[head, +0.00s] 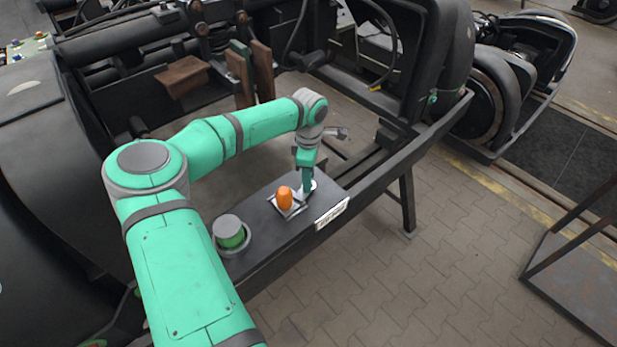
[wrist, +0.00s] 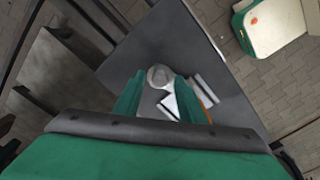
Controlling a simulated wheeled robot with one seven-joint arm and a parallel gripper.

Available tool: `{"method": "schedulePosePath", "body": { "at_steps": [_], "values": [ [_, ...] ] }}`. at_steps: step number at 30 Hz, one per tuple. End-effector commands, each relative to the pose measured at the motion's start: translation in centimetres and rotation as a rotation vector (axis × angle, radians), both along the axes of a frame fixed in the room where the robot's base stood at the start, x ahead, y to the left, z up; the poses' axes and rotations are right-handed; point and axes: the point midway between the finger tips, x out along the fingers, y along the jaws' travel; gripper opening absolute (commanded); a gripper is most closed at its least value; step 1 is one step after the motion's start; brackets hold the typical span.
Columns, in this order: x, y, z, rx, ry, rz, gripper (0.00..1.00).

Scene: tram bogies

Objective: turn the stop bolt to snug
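A round pale metal head, which looks like the stop bolt (wrist: 160,75), stands on the dark plate. In the wrist view it lies between the tips of my gripper (wrist: 159,80), with a small gap to each green finger. The fingers are spread, and I cannot tell whether the tips are around the head or just above it. In the head view my gripper (head: 306,188) points down at the plate's right part and mostly hides the bolt; a pale round edge shows beside the fingertips.
An orange knob (head: 285,198) on a small silver plate stands just left of my gripper. A grey-capped green cylinder (head: 229,231) stands farther left on the dark shelf (head: 262,227). A white label (head: 332,213) is on the shelf's front edge. Brown blocks (head: 182,76) hang behind.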

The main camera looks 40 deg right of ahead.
Motion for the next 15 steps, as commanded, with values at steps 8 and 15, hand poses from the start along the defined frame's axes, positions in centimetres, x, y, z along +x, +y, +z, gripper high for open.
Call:
{"method": "schedulePosePath", "body": {
  "at_steps": [8, 15],
  "values": [
    [0.1, 0.0, 3.7, -0.001, -0.004, 0.001, 0.37],
    [0.1, 0.0, 8.1, -0.001, -0.003, 0.0, 0.37]
  ]
}}
